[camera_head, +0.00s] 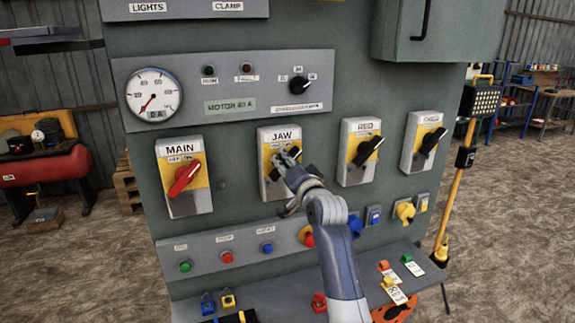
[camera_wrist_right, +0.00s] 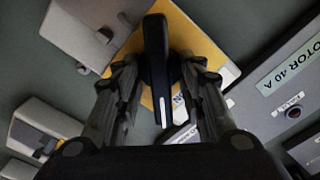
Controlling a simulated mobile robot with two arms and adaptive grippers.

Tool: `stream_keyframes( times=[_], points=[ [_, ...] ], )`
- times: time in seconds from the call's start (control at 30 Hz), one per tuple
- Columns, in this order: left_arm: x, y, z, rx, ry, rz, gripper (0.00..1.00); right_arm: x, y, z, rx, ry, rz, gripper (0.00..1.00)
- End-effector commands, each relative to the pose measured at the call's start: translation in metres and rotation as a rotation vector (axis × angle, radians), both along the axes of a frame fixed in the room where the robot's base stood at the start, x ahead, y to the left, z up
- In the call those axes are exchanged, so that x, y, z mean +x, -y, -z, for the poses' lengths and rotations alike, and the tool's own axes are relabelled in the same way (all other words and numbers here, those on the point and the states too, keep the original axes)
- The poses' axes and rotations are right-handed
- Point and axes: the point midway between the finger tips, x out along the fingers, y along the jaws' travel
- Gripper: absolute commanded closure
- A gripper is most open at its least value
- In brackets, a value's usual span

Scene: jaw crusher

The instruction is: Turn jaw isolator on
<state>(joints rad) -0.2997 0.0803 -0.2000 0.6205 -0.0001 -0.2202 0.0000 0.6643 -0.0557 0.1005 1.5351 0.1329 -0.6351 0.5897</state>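The jaw isolator (camera_head: 267,187) is a grey box with a yellow plate under a JAW label, at the middle of the panel in the head view. My right gripper (camera_head: 286,158) is in front of it and hides most of its handle. In the right wrist view the black handle (camera_wrist_right: 155,55) stands nearly upright in the picture on the yellow plate (camera_wrist_right: 198,32). The right gripper's fingers (camera_wrist_right: 157,72) are spread on both sides of the handle, with small gaps seeming to remain. Contact is hard to judge. My left gripper is not in view.
The MAIN isolator (camera_head: 186,178) with a red handle is to the left. Two more black-handled isolators, RED (camera_head: 360,153) and another (camera_head: 423,142), are to the right. A button strip (camera_head: 205,258) runs below, above a shelf (camera_head: 275,301) holding locks and tags.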

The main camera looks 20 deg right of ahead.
Motion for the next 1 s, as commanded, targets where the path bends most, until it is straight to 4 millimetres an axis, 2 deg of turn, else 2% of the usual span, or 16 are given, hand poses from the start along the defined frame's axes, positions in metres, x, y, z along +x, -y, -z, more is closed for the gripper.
stream_keyframes(
  times=[0.23, 0.37, 0.8, 1.0],
  points=[
    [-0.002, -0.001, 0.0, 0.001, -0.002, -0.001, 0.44, -0.002, 0.0, 0.0, -0.002, 0.0, 0.0, 0.63],
    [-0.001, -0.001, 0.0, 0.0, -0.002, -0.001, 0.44, -0.011, 0.0, 0.001, -0.002, 0.0, 0.0, 0.63],
    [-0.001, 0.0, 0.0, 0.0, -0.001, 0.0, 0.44, -0.087, 0.003, 0.001, 0.0, -0.001, 0.0, 0.63],
    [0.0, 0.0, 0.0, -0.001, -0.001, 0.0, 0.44, -0.111, 0.004, 0.001, 0.0, 0.0, 0.0, 0.63]
  ],
)
